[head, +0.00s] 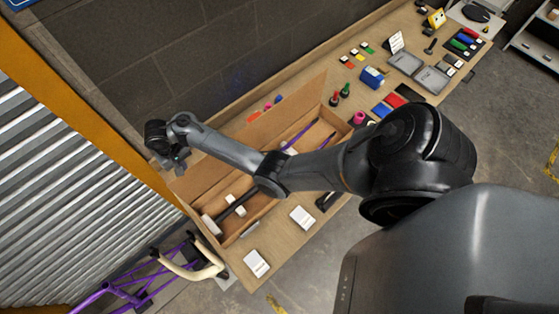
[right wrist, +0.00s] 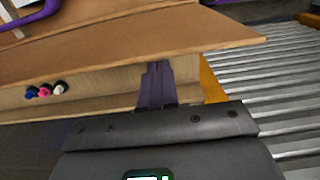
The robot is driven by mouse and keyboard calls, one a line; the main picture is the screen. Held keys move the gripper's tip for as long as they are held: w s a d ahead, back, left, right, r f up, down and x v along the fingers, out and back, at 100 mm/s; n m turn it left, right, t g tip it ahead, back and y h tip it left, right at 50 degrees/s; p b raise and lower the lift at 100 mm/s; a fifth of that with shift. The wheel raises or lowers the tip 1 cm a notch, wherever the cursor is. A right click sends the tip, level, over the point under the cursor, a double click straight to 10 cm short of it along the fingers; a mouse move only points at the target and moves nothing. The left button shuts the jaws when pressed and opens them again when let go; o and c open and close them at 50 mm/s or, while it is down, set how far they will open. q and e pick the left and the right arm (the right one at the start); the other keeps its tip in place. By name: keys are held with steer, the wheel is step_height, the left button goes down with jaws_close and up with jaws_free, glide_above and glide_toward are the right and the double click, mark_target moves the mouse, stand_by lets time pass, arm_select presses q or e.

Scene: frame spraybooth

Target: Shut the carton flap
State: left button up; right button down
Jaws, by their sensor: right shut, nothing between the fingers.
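The carton (head: 262,212) is a long, open brown cardboard box on the bench. Its long back flap (head: 292,112) stands raised along the wall side. Inside lie purple frame tubes (head: 300,134), a dark bar (head: 238,203) and white blocks. My right arm crosses over the carton and hides part of it. My right gripper (head: 178,163) is shut and empty at the flap's far left end, on the wall side. In the right wrist view the shut fingers (right wrist: 157,72) overlap the edge of the flap (right wrist: 120,38); I cannot tell whether they touch it. My left gripper is out of view.
A dark block wall (head: 215,60) rises behind the bench (head: 290,245). White cards (head: 256,263), bottles (head: 335,98), a blue item (head: 372,77) and trays lie on the bench. A purple bicycle frame (head: 140,285) stands at the lower left, near a corrugated shutter (head: 70,190).

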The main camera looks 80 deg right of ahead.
steer(key=shift+s, duration=0.1)
stand_by(0.5)
steer(key=shift+s+a, duration=0.65)
steer(key=shift+s, duration=0.3)
steer(key=shift+s+a, duration=0.35)
steer(key=shift+s, duration=0.2)
steer(key=shift+s+a, duration=0.35)
steer(key=shift+s, duration=0.2)
steer(key=shift+s, duration=0.1)
steer(key=shift+s+a+f, duration=0.15)
steer(key=shift+s+a, duration=0.2)
steer(key=shift+s, duration=0.15)
steer(key=shift+s+a+f, duration=0.15)
steer(key=shift+s+a, duration=0.15)
steer(key=shift+s, duration=0.25)
